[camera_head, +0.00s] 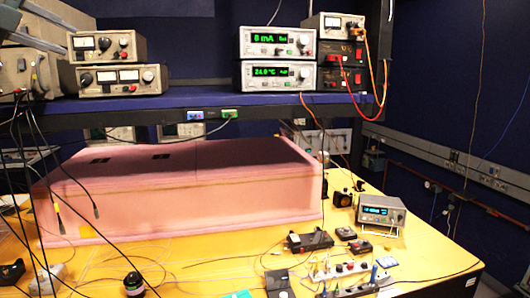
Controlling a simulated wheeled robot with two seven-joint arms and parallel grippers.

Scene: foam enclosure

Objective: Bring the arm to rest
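My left gripper (68,38) shows at the top left corner, partly cut off by the picture edge. Its two grey fingers look spread apart, with nothing visible between them. It appears in front of the shelf instruments at the left, high above the table and away from the foam enclosure. My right gripper is not in view. The pink foam enclosure (200,208) stands closed-sided on the yellow table (225,265).
A blue shelf (200,102) above the enclosure carries stacked instruments (278,75). Black cables (40,200) hang at the left. A small meter (380,213) stands right of the enclosure. Small boxes and optical parts (340,270) crowd the table's front right.

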